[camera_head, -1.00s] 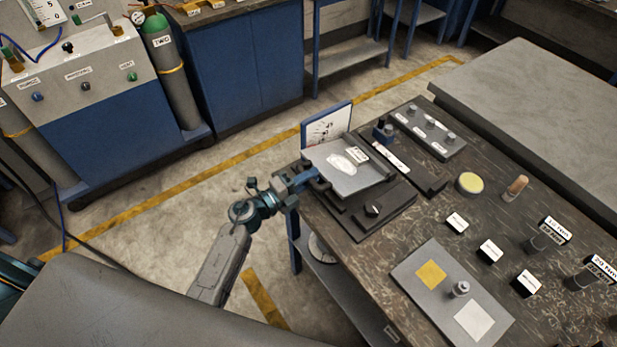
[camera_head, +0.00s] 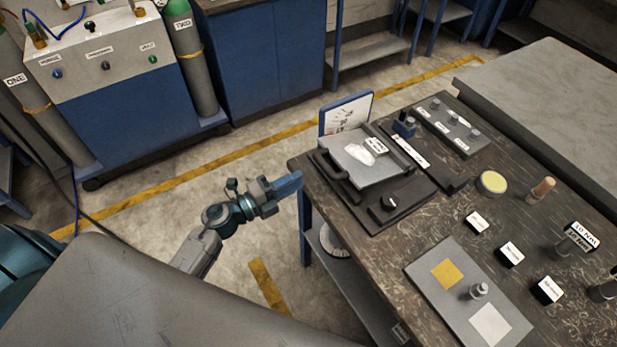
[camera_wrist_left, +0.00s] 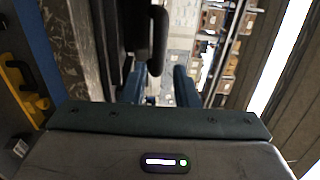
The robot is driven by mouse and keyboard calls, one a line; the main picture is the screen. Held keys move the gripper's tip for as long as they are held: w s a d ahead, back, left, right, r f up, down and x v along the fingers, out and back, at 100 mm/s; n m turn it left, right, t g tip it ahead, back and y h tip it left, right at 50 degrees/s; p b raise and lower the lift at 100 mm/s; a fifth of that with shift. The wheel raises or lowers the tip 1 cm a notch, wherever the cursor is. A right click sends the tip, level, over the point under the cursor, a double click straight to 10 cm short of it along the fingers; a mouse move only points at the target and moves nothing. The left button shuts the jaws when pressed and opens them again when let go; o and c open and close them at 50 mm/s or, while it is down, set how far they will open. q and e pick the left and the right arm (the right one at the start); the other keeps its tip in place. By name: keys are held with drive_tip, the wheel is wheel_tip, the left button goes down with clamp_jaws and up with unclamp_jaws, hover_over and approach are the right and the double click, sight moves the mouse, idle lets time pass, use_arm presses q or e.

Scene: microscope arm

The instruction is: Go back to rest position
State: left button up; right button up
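My left gripper (camera_head: 298,180) is out over the floor, just left of the workbench (camera_head: 440,225) edge, in the head view. Its blue fingers point toward the bench. In the left wrist view the two fingers (camera_wrist_left: 160,88) stand apart with nothing between them, so it is open and empty. It is clear of the black device with a grey plate (camera_head: 345,168), whose dark handle (camera_head: 338,178) lies on the near left side. A dark handle-like bar (camera_wrist_left: 158,40) shows beyond the fingers in the left wrist view. My right gripper is not in view.
The bench also holds a grey board (camera_head: 455,310) with yellow and white squares, a yellow round dish (camera_head: 491,182), and several small labelled blocks. A blue gas cart (camera_head: 130,135) stands at the left. The floor between cart and bench is free.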

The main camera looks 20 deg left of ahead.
use_arm(q)
drive_tip(key=shift+s+a, duration=0.35)
drive_tip(key=shift+s, duration=0.15)
drive_tip(key=a+f+n+y, duration=0.4)
drive_tip(key=f+n, duration=0.1)
drive_tip(key=f, duration=0.4)
drive_tip(key=a+f+n+y, duration=0.3)
drive_tip(key=f+n, duration=0.2)
drive_tip(key=f, duration=0.4)
drive_tip(key=s+a+f+n+g+y, duration=0.2)
drive_tip(key=s+f+n, duration=0.25)
drive_tip(key=f, duration=0.35)
drive_tip(key=s+a+f+n+g+y, duration=0.1)
drive_tip(key=s+a+f+n+y, duration=0.15)
drive_tip(key=s+f, duration=0.45)
drive_tip(key=s+d+f+n+g, duration=0.1)
drive_tip(key=s+f+n+g, duration=0.1)
drive_tip(key=s+f, duration=0.5)
drive_tip(key=s+d+f+n+g, duration=0.1)
drive_tip(key=s+f+n+g, duration=0.2)
drive_tip(key=s, duration=1)
drive_tip(key=s+f+n+g, duration=0.3)
drive_tip(key=s+f+g, duration=0.2)
drive_tip(key=s+f, duration=0.5)
drive_tip(key=shift+d+f+y, duration=0.3)
drive_tip(key=shift+d+y, duration=0.05)
drive_tip(key=shift+d, duration=0.05)
